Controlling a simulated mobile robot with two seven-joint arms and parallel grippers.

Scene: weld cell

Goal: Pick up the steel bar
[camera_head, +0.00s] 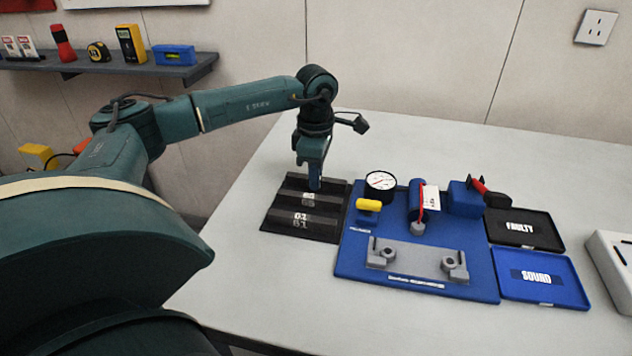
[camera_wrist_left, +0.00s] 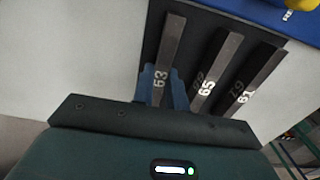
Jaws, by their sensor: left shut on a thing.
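Several dark steel bars lie side by side in a black tray (camera_head: 318,237) on the table. In the left wrist view they are marked 63 (camera_wrist_left: 168,52), 65 (camera_wrist_left: 218,68) and 61 (camera_wrist_left: 256,75). My left gripper (camera_head: 315,186) points down over the far side of the tray. In the left wrist view my left gripper (camera_wrist_left: 161,92) has its blue fingers on either side of the bar marked 63, near its numbered end, and is shut on it. The bar appears still level with the others. In the head view the gripper partly hides it. My right gripper is out of view.
Right of the tray is a blue board (camera_head: 350,258) with a dial gauge (camera_head: 380,185), a grey fixture (camera_head: 417,260) and a blue clamp-like device (camera_head: 463,199). The table front is clear.

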